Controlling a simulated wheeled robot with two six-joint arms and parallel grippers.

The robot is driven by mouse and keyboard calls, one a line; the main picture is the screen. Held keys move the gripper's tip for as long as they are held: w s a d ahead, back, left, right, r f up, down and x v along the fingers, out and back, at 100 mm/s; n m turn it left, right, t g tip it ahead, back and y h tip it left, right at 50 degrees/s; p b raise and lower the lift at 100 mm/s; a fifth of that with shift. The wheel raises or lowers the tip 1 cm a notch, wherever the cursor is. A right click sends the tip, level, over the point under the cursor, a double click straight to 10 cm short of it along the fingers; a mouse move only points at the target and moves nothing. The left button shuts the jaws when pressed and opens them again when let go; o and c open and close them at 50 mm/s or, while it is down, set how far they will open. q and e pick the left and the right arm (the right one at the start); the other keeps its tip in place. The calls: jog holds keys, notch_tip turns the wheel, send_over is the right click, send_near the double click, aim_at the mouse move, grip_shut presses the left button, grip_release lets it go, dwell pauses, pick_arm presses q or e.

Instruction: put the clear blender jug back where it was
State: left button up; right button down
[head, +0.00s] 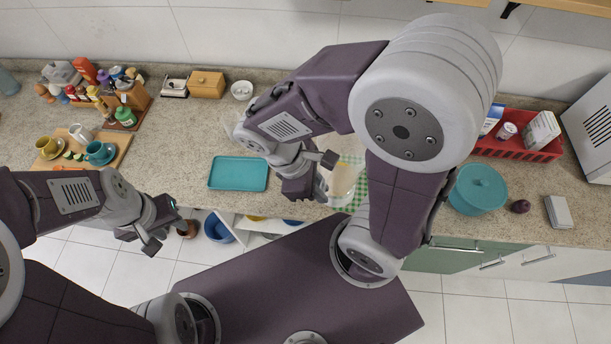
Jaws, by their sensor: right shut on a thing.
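The clear blender jug (342,180) shows as a pale, see-through shape just right of my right gripper, over a green checked cloth (356,162). My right gripper (326,177) is shut on the jug. My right arm hides part of the jug and what lies behind it, and I cannot tell whether the jug touches the cloth. My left gripper (158,238) is open and empty, in front of the counter's front edge at the left.
A teal tray (238,173) lies left of the jug. A teal pot (478,189) and a red crate (518,146) stand to the right. A board with cups (84,147) and several bottles fill the left. The counter between board and tray is clear.

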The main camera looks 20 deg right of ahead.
jog(key=w+a+f+p, duration=0.2)
jog(key=w+f, duration=0.8)
jog(key=shift+f, duration=0.25)
jog(key=c, duration=1.4)
grip_release()
jog(key=b+v, duration=0.1)
jog(key=v, duration=1.1)
jog(key=shift+r, duration=0.3)
jog(key=shift+d, duration=0.1)
